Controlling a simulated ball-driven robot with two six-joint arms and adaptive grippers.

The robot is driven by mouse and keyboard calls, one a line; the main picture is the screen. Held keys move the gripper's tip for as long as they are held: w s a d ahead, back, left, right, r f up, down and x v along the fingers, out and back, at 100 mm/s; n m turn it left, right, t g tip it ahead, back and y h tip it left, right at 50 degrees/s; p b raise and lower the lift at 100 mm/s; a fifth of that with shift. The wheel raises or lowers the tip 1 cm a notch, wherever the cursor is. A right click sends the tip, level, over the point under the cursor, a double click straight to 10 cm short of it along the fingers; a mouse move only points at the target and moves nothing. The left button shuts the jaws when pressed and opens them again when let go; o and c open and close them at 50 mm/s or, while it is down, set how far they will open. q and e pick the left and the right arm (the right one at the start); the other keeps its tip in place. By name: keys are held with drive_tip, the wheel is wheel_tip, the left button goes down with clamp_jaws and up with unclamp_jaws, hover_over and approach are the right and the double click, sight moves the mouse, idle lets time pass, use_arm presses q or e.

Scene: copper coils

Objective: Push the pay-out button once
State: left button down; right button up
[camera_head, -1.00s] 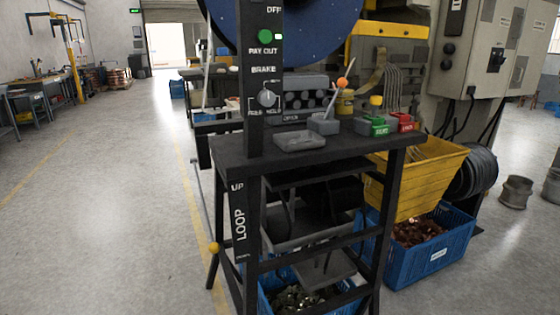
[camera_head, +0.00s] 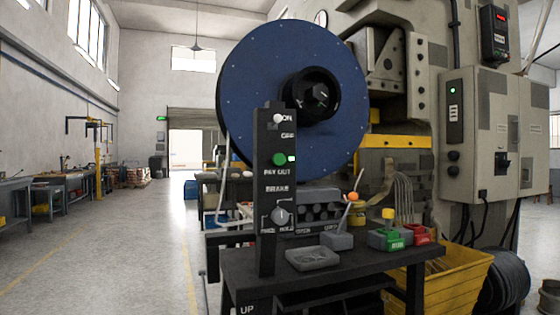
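The pay-out button (camera_head: 279,159) is a round green button on a black upright control panel (camera_head: 266,235), above the label PAY OUT. The panel stands at the left end of a black bench, in front of a large blue reel (camera_head: 285,95). Neither of my grippers is in the head view, and nothing touches the button.
A yellow bin (camera_head: 455,285) stands at the right. The floor to the left is open.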

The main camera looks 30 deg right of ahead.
clamp_jaws()
idle(1.4)
